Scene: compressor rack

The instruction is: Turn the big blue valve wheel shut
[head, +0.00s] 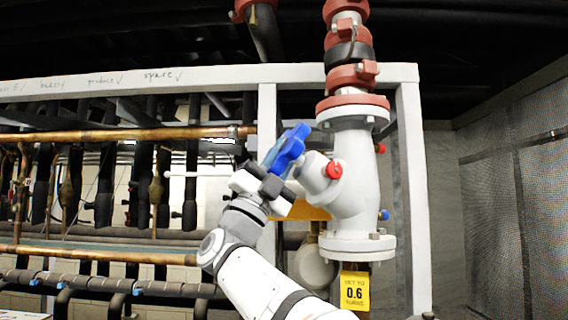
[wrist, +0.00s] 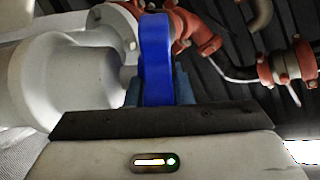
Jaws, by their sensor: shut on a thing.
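The big blue valve wheel (head: 287,148) sits on the left side of the grey valve body (head: 352,185), tilted on its slanted stem. My gripper (head: 270,182) reaches up to the wheel from the lower left. In the wrist view the blue wheel (wrist: 157,60) stands edge-on between my gripper's fingers (wrist: 158,92), and the gripper is shut on its rim. The valve body (wrist: 65,85) fills the left of the wrist view. The fingertips are partly hidden behind the wheel and the gripper's dark front edge.
A red cap (head: 334,169) is on the valve's side branch. A yellow tag (head: 354,291) reading 0.6 hangs below the valve. A pale frame post (head: 267,130) stands behind the wheel. Copper pipes (head: 120,135) run along the left. Red couplings (head: 350,75) are above.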

